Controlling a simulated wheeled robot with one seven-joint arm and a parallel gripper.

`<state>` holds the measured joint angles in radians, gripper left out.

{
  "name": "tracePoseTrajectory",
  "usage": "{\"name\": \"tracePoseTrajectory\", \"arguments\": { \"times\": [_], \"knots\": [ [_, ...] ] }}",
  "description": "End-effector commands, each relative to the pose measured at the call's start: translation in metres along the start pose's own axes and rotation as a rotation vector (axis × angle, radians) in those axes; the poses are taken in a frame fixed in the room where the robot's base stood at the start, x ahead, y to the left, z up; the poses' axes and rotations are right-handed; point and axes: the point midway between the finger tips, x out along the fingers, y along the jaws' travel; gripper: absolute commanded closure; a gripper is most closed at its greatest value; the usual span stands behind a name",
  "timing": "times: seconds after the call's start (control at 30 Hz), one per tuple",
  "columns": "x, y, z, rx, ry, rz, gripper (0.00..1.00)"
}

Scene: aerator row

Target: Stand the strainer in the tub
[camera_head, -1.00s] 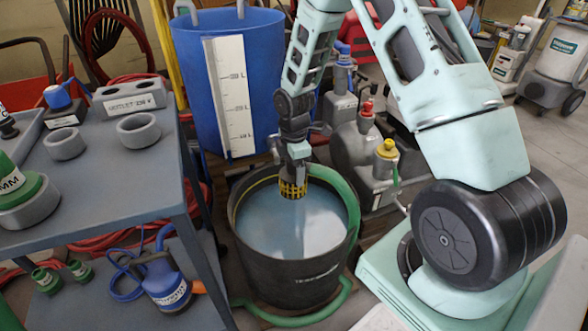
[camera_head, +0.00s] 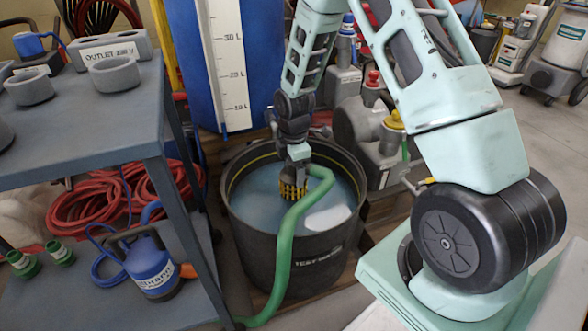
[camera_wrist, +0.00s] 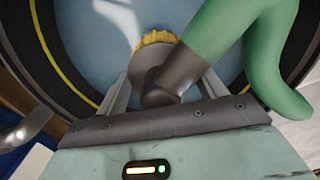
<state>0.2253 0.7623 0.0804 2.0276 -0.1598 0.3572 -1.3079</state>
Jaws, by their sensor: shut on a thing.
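The strainer (camera_head: 293,189) is a dark body with a yellow slotted cage, upright at the end of a green hose (camera_head: 287,240). My gripper (camera_head: 298,164) is shut on it, inside the rim of the black tub (camera_head: 262,255). The tub holds bluish water (camera_head: 258,202). The cage is at or near the water surface; I cannot tell how deep it sits. In the wrist view the strainer's grey body and yellow edge (camera_wrist: 155,40) lie between my fingers (camera_wrist: 165,85), with the hose leaving to the upper right.
A blue barrel with a level scale (camera_head: 228,65) stands behind the tub. A grey cart (camera_head: 80,125) is at the left, with a blue pump (camera_head: 150,265) on its lower shelf. Grey pumps (camera_head: 372,125) stand behind right. The hose crosses the tub's front rim.

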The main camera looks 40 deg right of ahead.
Motion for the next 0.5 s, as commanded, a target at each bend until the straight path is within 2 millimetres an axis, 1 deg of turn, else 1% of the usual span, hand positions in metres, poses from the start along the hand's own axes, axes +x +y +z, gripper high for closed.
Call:
{"name": "tracePoseTrajectory", "arguments": {
  "times": [0.03,0.5],
  "knots": [
    [0.011,0.0,0.0,0.0,0.0,0.001,0.63],
    [0.063,0.0,-0.001,-0.001,0.0,0.001,0.63]
  ]
}}
